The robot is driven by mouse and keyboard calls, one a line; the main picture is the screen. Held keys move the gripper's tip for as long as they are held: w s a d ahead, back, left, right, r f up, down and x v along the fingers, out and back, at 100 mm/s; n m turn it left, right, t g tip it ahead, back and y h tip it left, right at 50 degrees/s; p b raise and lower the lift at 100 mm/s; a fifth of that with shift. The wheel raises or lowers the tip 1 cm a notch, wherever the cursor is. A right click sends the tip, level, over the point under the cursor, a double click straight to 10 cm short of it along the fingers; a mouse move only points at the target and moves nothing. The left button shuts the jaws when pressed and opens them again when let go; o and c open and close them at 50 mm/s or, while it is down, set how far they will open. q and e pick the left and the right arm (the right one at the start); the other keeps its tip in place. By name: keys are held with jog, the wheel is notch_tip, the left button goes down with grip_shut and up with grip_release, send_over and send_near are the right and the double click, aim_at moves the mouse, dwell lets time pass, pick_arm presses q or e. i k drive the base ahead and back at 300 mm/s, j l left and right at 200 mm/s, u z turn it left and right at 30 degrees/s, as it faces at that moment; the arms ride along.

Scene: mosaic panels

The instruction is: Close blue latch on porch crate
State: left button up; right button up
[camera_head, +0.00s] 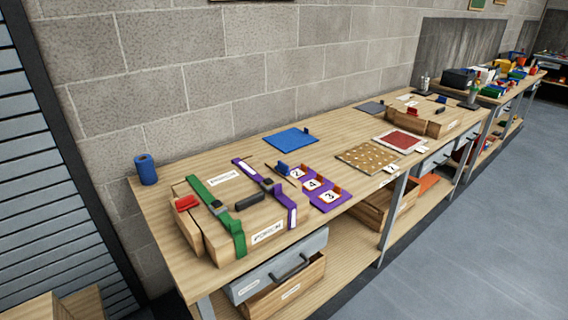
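A wooden crate (212,225) sits on the near end of the workbench, with a label (267,232) on its front that is too small to read surely. A green strap and a purple strap run over its lid. A red latch (187,203) sits at its left end, its handle standing above the wood. A second crate farther along has a red latch (412,112) and a blue latch (441,99). Neither gripper is in view.
The workbench (160,190) stands along a block wall. It also holds a blue roll (146,169), a blue mat (290,139), a purple number board (313,186), a dotted board (369,158) and a red panel (404,141). Grey floor (480,220) is clear at right.

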aim_at(283, 168)
jog(key=i+l+u, duration=0.1)
jog(key=l, duration=0.3)
jog(key=i+l+u, duration=0.1)
jog(key=l, duration=0.3)
jog(key=i+l+u, duration=0.15)
jog(key=l, duration=0.3)
jog(key=i+l+u, duration=0.1)
jog(key=l, duration=0.35)
jog(key=i+l+u, duration=0.1)
jog(key=l, duration=0.35)
jog(key=i+j, duration=0.05)
jog(key=i, duration=0.05)
